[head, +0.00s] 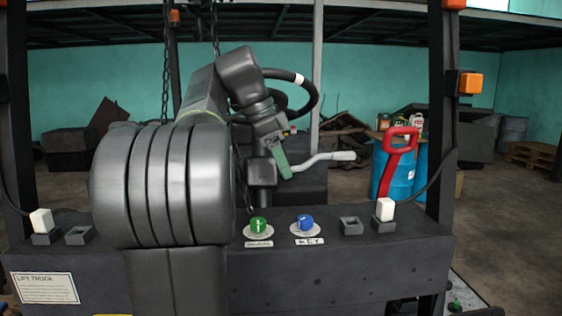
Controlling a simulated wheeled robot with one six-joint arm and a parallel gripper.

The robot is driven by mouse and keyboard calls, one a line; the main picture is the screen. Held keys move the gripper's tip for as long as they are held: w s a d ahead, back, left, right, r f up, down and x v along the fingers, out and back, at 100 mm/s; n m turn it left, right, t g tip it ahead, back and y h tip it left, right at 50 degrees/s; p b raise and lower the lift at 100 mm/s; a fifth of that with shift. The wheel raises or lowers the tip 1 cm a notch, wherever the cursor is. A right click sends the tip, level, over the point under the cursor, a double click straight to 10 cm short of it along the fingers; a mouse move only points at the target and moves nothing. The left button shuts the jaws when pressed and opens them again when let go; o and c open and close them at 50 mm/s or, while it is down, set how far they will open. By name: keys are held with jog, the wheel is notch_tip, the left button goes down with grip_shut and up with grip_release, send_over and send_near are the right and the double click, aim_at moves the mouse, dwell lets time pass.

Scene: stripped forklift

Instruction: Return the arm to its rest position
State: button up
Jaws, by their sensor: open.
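My grey arm rises from the left-centre in the head view, folds over at the top and comes down to my gripper (276,170). My gripper is open, with nothing seen held in it. It hangs above the dark panel (390,255), over the area between the green knob (258,225) and the steering wheel (308,92). A lever with a pale grip (342,155) shows just right of my gripper; I cannot tell whether they touch. My arm hides the left-middle of the panel and part of the wheel.
A blue knob (305,223) sits above a KEY label. White switches (41,220) (385,209) stand near both panel ends. A red handle (400,145) rises at right before blue barrels (418,170). Dark posts flank the cab, and chains hang at the upper left.

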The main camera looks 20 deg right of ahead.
aim_at(306, 218)
dwell(0.4)
jog(key=p+x, duration=0.1)
jog(key=x, duration=1.3)
